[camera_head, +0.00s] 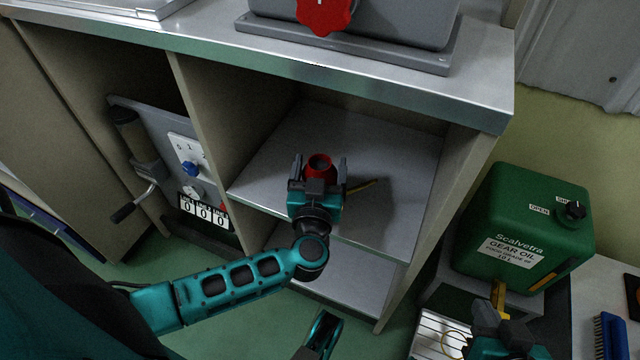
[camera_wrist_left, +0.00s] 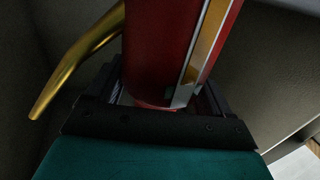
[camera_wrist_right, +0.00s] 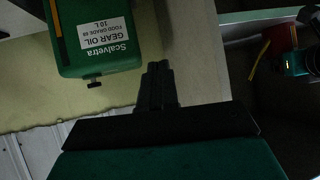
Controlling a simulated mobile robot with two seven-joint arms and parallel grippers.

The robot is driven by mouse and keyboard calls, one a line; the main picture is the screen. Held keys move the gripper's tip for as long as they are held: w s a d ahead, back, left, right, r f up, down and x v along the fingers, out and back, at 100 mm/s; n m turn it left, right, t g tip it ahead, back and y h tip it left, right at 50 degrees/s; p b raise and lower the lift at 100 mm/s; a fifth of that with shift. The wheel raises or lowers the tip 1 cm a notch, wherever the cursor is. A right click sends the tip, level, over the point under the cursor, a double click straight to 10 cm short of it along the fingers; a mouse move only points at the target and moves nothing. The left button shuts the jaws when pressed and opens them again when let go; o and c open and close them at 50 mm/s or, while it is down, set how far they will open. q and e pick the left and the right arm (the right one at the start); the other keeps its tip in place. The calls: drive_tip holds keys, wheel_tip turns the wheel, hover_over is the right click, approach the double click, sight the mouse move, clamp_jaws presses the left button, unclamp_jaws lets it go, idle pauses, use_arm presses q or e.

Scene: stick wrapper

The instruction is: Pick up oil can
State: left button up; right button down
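The oil can (camera_head: 320,160) is red with a thin brass spout (camera_head: 360,186) and stands on the upper shelf of the open cabinet. My left gripper (camera_head: 319,170) reaches in from the front, with one finger on each side of the can. Small gaps show between can and fingers, so it looks open around the can. In the left wrist view the can (camera_wrist_left: 165,50) rises close between the fingers, its spout at the left. My right gripper (camera_wrist_right: 158,88) is shut and empty; in the head view it is at the lower right, below the green tank.
A green gear oil tank (camera_head: 528,222) stands right of the cabinet. The shelf (camera_head: 395,160) is bare around the can, bounded by side walls and the worktop (camera_head: 485,95) above. A crank panel (camera_head: 165,125) occupies the left bay. A blue brush (camera_head: 611,335) lies lower right.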

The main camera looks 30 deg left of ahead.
use_arm(q)
drive_tip(key=c, duration=0.6)
use_arm(e)
drive_tip(key=shift+s+f, duration=0.1)
drive_tip(key=shift+s, duration=0.05)
use_arm(q)
drive_tip(key=shift+r, duration=0.1)
drive_tip(key=shift+c, duration=0.2)
